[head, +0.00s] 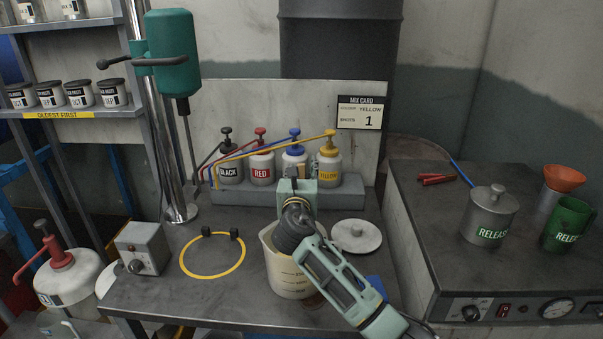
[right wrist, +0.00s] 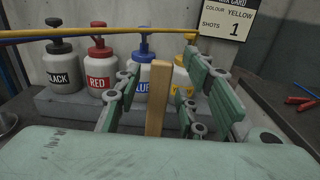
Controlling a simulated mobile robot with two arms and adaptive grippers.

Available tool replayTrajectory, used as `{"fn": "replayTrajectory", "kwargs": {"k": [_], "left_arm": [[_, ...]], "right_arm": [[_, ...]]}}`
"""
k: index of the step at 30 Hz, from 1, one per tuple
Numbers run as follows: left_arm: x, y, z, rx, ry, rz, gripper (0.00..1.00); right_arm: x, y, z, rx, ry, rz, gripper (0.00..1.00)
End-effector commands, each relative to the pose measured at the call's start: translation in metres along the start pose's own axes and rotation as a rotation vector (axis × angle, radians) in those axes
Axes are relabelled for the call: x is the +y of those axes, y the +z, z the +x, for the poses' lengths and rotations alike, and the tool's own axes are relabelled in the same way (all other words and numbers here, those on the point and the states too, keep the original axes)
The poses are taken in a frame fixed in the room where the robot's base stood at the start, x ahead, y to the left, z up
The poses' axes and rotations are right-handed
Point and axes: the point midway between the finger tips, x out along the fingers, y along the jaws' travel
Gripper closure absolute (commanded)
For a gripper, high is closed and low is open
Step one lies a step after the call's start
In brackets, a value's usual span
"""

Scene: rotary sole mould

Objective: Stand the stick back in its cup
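A flat wooden stick (right wrist: 158,98) stands nearly upright between the fingers of my right gripper (right wrist: 160,85) in the right wrist view. Gaps show on both sides of it, so the fingers look spread around it rather than closed on it. Its lower end is hidden behind my palm. In the head view my right gripper (head: 296,190) is above the far side of the cream measuring jug (head: 290,278), before the pump bottles. I cannot identify the stick's cup; my arm hides part of the bench. My left gripper is out of view.
Black, red (head: 262,167), blue and yellow (head: 329,168) pump bottles stand on a grey ledge behind. A round lid (head: 356,236) lies right of the jug. A yellow ring (head: 212,277) and grey control box (head: 143,249) are left. A tall mixer (head: 174,60) stands back left.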

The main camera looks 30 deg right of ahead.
Motion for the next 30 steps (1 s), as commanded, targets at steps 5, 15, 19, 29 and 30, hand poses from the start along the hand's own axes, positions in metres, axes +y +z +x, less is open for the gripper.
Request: {"fn": "replayTrajectory", "kwargs": {"k": [5, 15, 19, 29, 30], "left_arm": [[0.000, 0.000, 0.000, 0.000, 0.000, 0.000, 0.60], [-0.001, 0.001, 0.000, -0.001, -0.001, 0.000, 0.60], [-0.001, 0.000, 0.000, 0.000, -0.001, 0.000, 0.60], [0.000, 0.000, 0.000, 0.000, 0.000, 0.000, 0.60], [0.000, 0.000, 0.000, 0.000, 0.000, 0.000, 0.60]], "right_arm": [[0.000, 0.000, 0.000, 0.000, 0.000, 0.000, 0.62], [0.001, -0.001, -0.031, 0.000, 0.003, 0.000, 0.62], [0.001, -0.001, -0.060, 0.001, 0.004, 0.001, 0.62], [0.000, -0.001, -0.113, 0.001, 0.001, 0.001, 0.62], [0.000, 0.000, -0.116, 0.001, 0.000, 0.001, 0.62]]}}
